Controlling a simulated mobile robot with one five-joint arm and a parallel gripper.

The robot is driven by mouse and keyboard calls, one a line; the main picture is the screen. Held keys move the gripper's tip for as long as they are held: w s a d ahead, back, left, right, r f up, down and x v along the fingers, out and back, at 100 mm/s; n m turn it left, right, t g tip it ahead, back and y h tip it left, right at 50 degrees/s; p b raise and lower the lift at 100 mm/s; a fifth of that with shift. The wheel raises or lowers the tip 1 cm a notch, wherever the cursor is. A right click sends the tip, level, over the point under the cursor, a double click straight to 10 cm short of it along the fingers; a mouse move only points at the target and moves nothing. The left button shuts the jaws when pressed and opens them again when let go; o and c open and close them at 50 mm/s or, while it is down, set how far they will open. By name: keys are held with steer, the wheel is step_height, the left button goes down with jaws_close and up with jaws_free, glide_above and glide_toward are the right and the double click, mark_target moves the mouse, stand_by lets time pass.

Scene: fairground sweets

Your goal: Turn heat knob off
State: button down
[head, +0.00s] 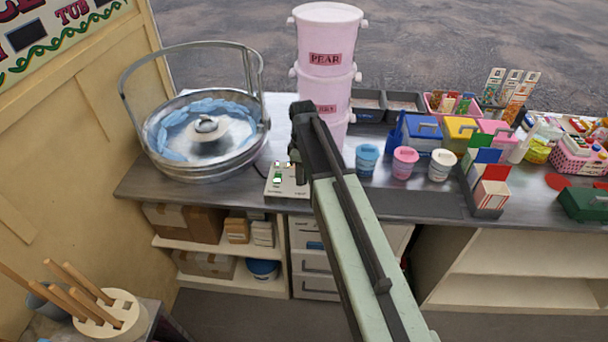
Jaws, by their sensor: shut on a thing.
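A small pale control panel (287,183) lies on the counter, right of the candy floss machine (205,137). It has green lit parts and tiny lettering too small to read. My gripper (295,160) is over the panel's right rear part, at the end of my arm reaching in from the lower right. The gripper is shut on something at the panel. The heat knob cannot be made out and may be hidden by the gripper. Blue floss lies around the inside of the machine's metal bowl.
Stacked pink tubs (327,60) stand just behind my gripper. Blue, pink and white cups (405,161) stand right of my arm, with coloured boxes (460,134) beyond. Sticks in a round holder (109,314) are at the lower left. The counter's front strip (415,205) is clear.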

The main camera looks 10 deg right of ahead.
steer(key=shift+s, duration=0.15)
steer(key=c, duration=1)
jaws_free()
steer(key=shift+r, duration=0.1)
step_height(320, 180, up, 8)
steer(key=p, duration=0.8)
steer(key=shift+w, duration=0.2)
